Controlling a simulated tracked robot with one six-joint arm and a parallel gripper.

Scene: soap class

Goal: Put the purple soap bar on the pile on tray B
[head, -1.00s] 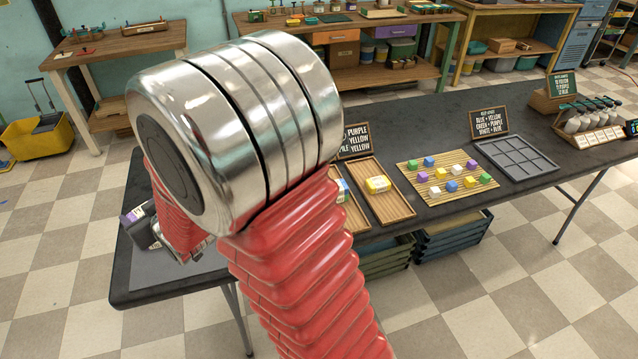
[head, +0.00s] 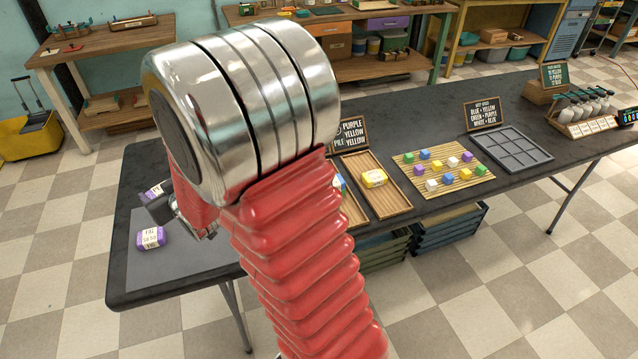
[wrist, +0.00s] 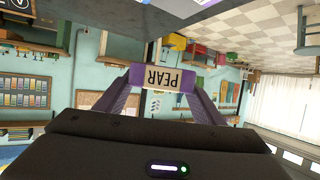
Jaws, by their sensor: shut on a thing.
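My gripper (wrist: 160,95) is shut on a purple soap bar (wrist: 190,79) with a pale wrapper, which reads PEAR upside down in the wrist view. In the head view this bar (head: 154,191) shows at the jaws, above the left end of the dark table. A second purple bar (head: 151,237) with a pale label lies on the grey mat below. Another wooden tray (head: 353,212), partly hidden by my arm, holds something blue. I cannot read which tray is B.
A sign (head: 350,134) stands behind the trays. A bamboo mat (head: 449,189) with several coloured cubes and a grey compartment tray (head: 511,150) lie further right. The grey mat (head: 180,262) has bare room. Crates (head: 450,225) stand under the table.

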